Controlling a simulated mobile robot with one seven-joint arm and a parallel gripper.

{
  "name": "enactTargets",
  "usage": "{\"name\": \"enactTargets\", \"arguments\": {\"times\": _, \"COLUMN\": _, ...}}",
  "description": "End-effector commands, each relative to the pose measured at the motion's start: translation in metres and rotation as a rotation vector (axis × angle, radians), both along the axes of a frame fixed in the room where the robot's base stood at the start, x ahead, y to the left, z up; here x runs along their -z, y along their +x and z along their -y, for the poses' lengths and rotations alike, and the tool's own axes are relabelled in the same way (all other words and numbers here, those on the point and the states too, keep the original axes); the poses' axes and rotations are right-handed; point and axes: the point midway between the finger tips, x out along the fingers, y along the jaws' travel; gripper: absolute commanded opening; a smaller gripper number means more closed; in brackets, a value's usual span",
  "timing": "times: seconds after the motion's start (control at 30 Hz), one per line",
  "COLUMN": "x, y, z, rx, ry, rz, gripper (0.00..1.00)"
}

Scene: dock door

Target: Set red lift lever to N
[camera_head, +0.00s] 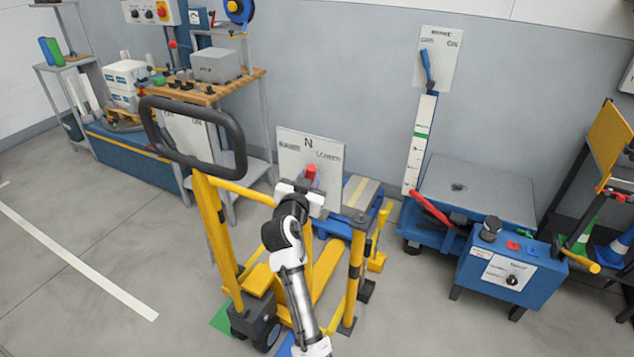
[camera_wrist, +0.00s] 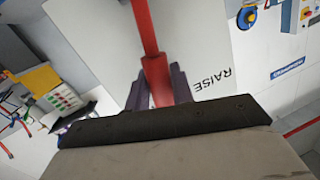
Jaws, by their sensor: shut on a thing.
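The red lift lever (camera_head: 311,171) stands in front of a white plate (camera_head: 332,176) marked N at the top, RAISE at the left and LOWER at the right. My gripper (camera_head: 307,184) is at the lever, in front of the plate. In the wrist view, the red lever (camera_wrist: 146,30) runs down between the two dark fingers of my gripper (camera_wrist: 157,84), which are shut on it. The word RAISE shows on the plate (camera_wrist: 205,45) to the right of the fingers. The lever's lower end is hidden, and I cannot tell exactly which mark it points to.
A yellow pallet truck with a black loop handle (camera_head: 150,125) stands close left of my arm. A yellow post (camera_head: 354,268) stands to the right. A blue lift table (camera_head: 480,190) and a blue control box (camera_head: 525,270) are further right. Open floor lies at the left front.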

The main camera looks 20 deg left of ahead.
Motion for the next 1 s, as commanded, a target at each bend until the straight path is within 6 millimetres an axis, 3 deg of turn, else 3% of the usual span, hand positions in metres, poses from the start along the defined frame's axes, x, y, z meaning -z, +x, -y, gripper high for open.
{"name": "enactTargets", "arguments": {"times": 0.4, "x": -0.003, "y": 0.000, "z": -0.018, "rx": -0.001, "ry": -0.184, "rz": -0.005, "gripper": 0.00}}
{"name": "enactTargets", "arguments": {"times": 0.93, "x": -0.002, "y": 0.000, "z": -0.020, "rx": -0.002, "ry": -0.206, "rz": -0.007, "gripper": 0.00}}
{"name": "enactTargets", "arguments": {"times": 0.97, "x": -0.002, "y": 0.000, "z": -0.020, "rx": -0.002, "ry": -0.206, "rz": -0.006, "gripper": 0.27}}
{"name": "enactTargets", "arguments": {"times": 1.0, "x": -0.002, "y": 0.000, "z": -0.020, "rx": -0.001, "ry": -0.205, "rz": -0.007, "gripper": 0.32}}
